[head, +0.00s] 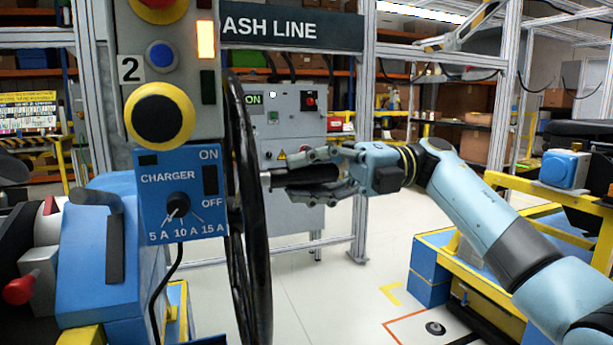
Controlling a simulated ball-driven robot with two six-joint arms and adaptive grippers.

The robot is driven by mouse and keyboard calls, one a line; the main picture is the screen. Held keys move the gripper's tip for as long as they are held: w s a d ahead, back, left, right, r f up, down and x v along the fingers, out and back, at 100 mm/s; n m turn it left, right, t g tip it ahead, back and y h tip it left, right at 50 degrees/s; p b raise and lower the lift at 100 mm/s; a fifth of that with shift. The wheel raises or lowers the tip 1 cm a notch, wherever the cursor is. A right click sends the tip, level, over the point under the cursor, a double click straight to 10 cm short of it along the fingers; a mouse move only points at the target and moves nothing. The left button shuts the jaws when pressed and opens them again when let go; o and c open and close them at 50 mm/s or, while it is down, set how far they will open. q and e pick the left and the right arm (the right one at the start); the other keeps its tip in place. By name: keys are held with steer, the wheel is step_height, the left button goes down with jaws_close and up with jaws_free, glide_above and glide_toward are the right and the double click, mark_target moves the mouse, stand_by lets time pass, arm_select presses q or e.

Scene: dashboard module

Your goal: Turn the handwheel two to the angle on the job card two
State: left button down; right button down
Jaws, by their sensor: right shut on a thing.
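A black handwheel (263,262) stands upright in the middle of the head view, seen almost edge-on. A dark handle (305,174) sticks out from it to the right. My right gripper (291,174) comes in from the right and is shut on this handle, with its fingers above and below it. The wheel's face and any angle marks are hidden by the edge-on view. No job card two can be made out. My left gripper is not in view.
A grey box marked 2 with buttons (160,116) and a blue charger panel (157,205) stand close left of the wheel. A black cable hangs below. A grey cabinet (300,125) stands behind. A yellow-railed blue stand (430,262) is at right, with open floor between.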

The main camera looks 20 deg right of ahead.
steer(key=c, duration=1.1)
jaws_free()
steer(key=shift+o, duration=0.3)
steer(key=shift+w+f, duration=0.1)
steer(key=shift+w, duration=0.1)
steer(key=shift+s+d, duration=0.1)
steer(key=d, duration=1.1)
steer(key=shift+w+d, duration=0.3)
steer(key=shift+d, duration=0.1)
